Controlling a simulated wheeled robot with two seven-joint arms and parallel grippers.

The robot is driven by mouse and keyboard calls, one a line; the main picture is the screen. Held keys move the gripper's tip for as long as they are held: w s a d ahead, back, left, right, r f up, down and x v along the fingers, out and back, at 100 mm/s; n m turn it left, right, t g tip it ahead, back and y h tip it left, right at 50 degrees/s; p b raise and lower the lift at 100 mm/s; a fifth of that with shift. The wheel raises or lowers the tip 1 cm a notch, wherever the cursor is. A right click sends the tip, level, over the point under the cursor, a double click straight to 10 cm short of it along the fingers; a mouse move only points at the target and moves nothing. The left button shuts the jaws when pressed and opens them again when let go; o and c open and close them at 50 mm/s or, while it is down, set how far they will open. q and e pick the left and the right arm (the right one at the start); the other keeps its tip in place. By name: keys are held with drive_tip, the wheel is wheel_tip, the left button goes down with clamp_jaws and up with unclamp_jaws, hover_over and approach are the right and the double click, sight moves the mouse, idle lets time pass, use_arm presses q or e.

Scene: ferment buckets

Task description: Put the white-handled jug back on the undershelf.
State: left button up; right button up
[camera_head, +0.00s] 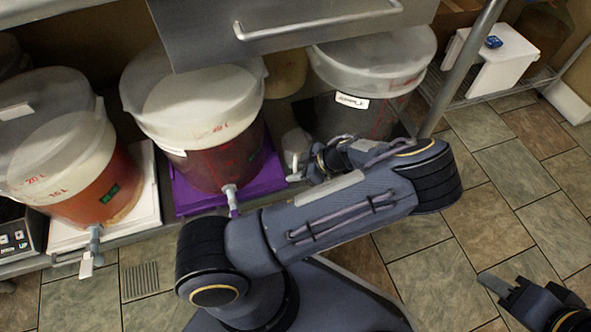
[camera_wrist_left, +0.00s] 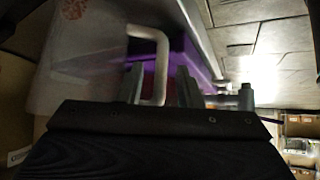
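The jug is mostly hidden in the head view, where a small pale piece (camera_head: 295,145) that may be part of it shows beside my left gripper (camera_head: 308,168). In the left wrist view a translucent, whitish jug (camera_wrist_left: 88,65) with red markings has a white loop handle (camera_wrist_left: 158,72). The fingers of my left gripper (camera_wrist_left: 160,88) stand apart, with the handle's upright bar between them and gaps visible. The undershelf (camera_head: 135,236) is the low metal shelf carrying the buckets. My right gripper (camera_head: 520,293) is at the lower right, over the floor, partly cut off by the frame.
Lidded buckets with red liquid stand at left (camera_head: 60,150) and middle (camera_head: 195,115), the middle one on a purple mat (camera_head: 190,197). Another bucket (camera_head: 370,75) stands behind my arm. A steel unit (camera_head: 290,20) overhangs above. A leg (camera_head: 465,65) rises at right; tiled floor is clear there.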

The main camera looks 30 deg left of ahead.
use_arm(q)
drive_tip(key=p+v, duration=0.4)
drive_tip(key=v, duration=0.8)
